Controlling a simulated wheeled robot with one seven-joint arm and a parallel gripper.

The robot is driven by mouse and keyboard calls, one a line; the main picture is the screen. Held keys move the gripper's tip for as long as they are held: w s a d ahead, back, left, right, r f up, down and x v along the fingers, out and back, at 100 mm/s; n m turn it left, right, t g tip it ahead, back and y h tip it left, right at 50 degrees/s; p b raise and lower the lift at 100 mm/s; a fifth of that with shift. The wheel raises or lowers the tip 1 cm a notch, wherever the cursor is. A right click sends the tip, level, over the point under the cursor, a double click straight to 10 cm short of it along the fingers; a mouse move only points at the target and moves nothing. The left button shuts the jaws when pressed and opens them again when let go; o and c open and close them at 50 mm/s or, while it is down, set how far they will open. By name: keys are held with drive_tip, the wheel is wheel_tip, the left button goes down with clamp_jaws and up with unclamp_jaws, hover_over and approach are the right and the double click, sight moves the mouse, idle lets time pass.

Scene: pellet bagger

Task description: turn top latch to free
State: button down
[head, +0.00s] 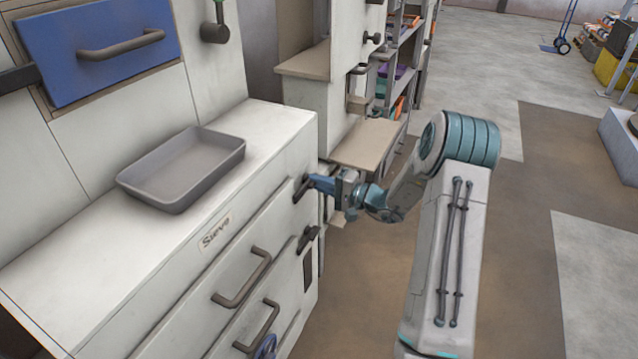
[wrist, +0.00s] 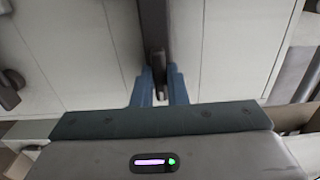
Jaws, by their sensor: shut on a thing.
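The top latch (head: 300,190) is a dark handle at the upper right corner of the white cabinet's drawer front. My gripper (head: 309,182) reaches it from the right, and its blue fingers are shut on it. In the wrist view the dark latch (wrist: 159,88) sits between the two blue fingertips (wrist: 159,84). The fingers hide part of the latch, so its exact angle is hard to tell. A second dark latch (head: 308,238) sits lower on the same front.
A grey tray (head: 182,168) rests on the white cabinet top. Drawer handles (head: 243,278) stick out of the front marked "Sieve". A small beige shelf (head: 367,143) lies just behind my gripper.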

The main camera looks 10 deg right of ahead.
drive_tip(key=shift+m, duration=0.3)
drive_tip(key=shift+m+p, duration=3.3)
drive_tip(key=shift+m, duration=5.3)
drive_tip(key=c, duration=1.4)
unclamp_jaws()
drive_tip(key=shift+c, duration=0.2)
drive_tip(key=shift+d, duration=0.1)
